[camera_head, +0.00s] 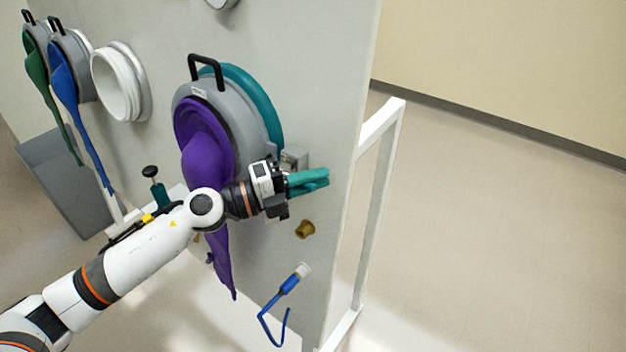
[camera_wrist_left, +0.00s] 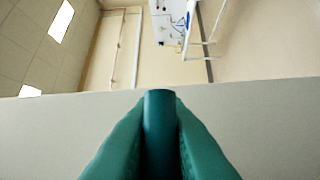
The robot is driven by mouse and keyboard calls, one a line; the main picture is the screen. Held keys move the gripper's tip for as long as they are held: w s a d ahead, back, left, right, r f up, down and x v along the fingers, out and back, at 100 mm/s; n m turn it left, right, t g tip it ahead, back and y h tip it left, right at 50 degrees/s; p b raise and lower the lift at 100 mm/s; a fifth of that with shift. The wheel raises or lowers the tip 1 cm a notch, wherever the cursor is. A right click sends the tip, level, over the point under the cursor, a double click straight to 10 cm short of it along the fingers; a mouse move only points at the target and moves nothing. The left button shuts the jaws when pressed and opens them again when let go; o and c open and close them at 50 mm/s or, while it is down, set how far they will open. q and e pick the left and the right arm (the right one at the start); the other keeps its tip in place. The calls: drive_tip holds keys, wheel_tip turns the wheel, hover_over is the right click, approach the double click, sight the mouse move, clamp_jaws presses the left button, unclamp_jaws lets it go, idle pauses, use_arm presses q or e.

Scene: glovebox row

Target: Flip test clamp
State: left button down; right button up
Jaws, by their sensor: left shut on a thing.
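My left gripper (camera_head: 316,179) is in front of the grey panel, at the lower right of the port with the purple glove. Its teal fingers also show in the left wrist view (camera_wrist_left: 159,140). They are closed on a dark teal rod (camera_wrist_left: 159,108), which appears to be the test clamp's handle. A small grey metal block (camera_head: 293,158), probably the clamp's mount, sits on the panel just above the fingers. The gripper body and fingers hide most of the clamp in the head view. My right gripper is not in view.
The grey port cover (camera_head: 208,97) has a black handle and a purple glove (camera_head: 205,150) hanging under it. A brass fitting (camera_head: 305,229) and a blue hose (camera_head: 290,284) are below my gripper. A black knob (camera_head: 151,171) stands left. Free floor lies beyond the white frame (camera_head: 381,125).

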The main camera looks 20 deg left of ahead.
use_arm(q)
drive_tip(key=m+g+b, duration=0.1)
drive_tip(key=s+g+h+b, duration=0.1)
drive_tip(key=b, duration=0.1)
drive_tip(key=shift+a+f+m+h+b, duration=0.15)
drive_tip(key=shift+f+m+h+b, duration=0.15)
drive_tip(key=shift+m, duration=0.1)
drive_tip(key=shift+s+r+m+g+h+b, duration=0.2)
drive_tip(key=shift+r+m+g+h+b, duration=0.1)
drive_tip(key=shift+g, duration=0.5)
drive_tip(key=c, duration=1.4)
unclamp_jaws()
drive_tip(key=shift+c, duration=0.2)
drive_tip(key=shift+a, duration=0.15)
drive_tip(key=r+b+v, duration=0.1)
drive_tip(key=b+v, duration=0.5)
drive_tip(key=v, duration=0.5)
drive_tip(key=shift+s+a+f, duration=0.2)
drive_tip(key=shift+a+f, duration=0.2)
drive_tip(key=shift+f, duration=0.05)
